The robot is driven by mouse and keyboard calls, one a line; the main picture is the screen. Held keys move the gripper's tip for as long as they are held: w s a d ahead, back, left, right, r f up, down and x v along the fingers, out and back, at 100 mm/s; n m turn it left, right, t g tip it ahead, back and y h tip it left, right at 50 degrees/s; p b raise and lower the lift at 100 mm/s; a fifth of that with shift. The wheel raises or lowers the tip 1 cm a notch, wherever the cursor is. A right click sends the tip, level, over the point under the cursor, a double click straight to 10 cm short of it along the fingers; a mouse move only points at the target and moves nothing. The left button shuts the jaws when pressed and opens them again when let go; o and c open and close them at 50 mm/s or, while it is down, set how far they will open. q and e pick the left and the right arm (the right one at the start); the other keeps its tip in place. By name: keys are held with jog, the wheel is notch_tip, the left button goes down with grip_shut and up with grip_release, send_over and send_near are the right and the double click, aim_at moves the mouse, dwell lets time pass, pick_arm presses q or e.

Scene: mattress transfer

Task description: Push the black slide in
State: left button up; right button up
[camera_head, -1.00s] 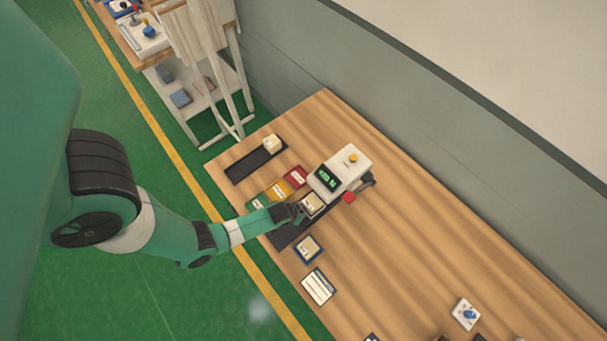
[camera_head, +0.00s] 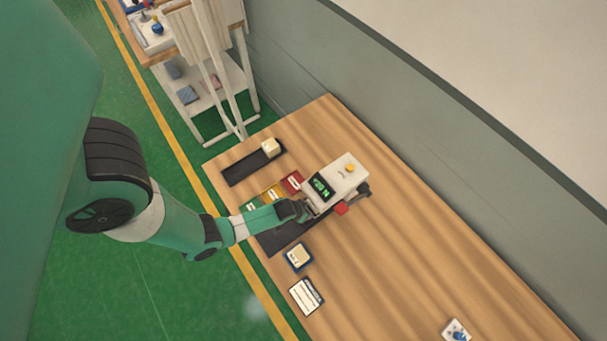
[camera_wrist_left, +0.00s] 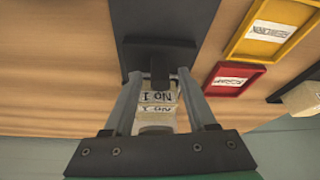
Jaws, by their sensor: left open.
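The black slide (camera_head: 283,239) lies on the table, its far end at the white machine with a green display (camera_head: 338,184). It also shows in the left wrist view (camera_wrist_left: 165,22) as a dark plate with a raised dark tab between my fingers. My left gripper (camera_head: 303,209) is at the slide's machine end, close to the machine's front. In the left wrist view my left gripper (camera_wrist_left: 158,88) has its fingers apart, either side of the tab and a pale labelled block (camera_wrist_left: 157,100). The block is partly hidden in the head view. My right gripper is not in view.
A second black strip (camera_head: 240,170) with a pale block (camera_head: 270,147) lies at the table's far end. A blue tray (camera_head: 299,257) and white card (camera_head: 306,296) lie nearer. The table's right side is mostly clear.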

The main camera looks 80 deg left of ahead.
pick_arm(q)
jog(key=p+v, duration=0.6)
jog(key=v, duration=0.5)
jog(key=shift+r, duration=0.35)
